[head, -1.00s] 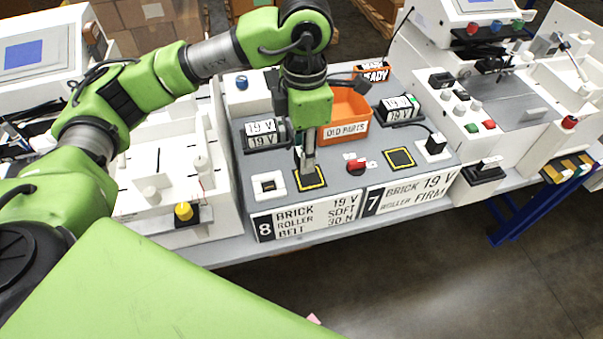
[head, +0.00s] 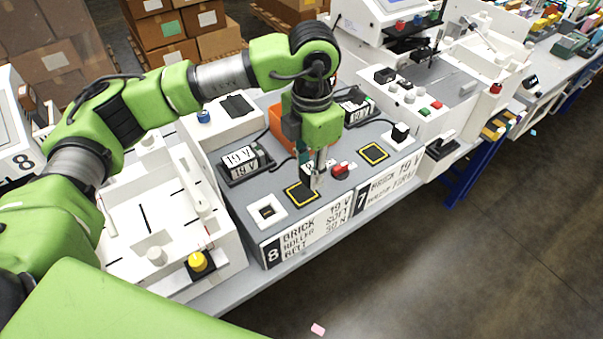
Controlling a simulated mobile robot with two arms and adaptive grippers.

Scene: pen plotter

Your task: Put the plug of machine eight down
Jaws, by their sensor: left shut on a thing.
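My left gripper (head: 317,182) points down over the right edge of machine eight's yellow-bordered black pad (head: 298,196). Its fingers are shut on the plug of machine eight, which is mostly hidden by them; contact with the pad cannot be told. The white socket frame (head: 267,211) left of the pad is empty, with a dark opening. The black and white 19 V brick (head: 240,160) lies in its holder behind, with a dark cord running toward the gripper. The number 8 label (head: 272,253) is on the front face. My right gripper is not in view.
A red knob (head: 341,171) stands just right of the gripper. Machine seven's pad (head: 373,154) is bare, and its black plug (head: 400,131) sits in a white socket. An orange bin (head: 277,120) is partly hidden behind my arm. A yellow knob (head: 198,261) is at the left.

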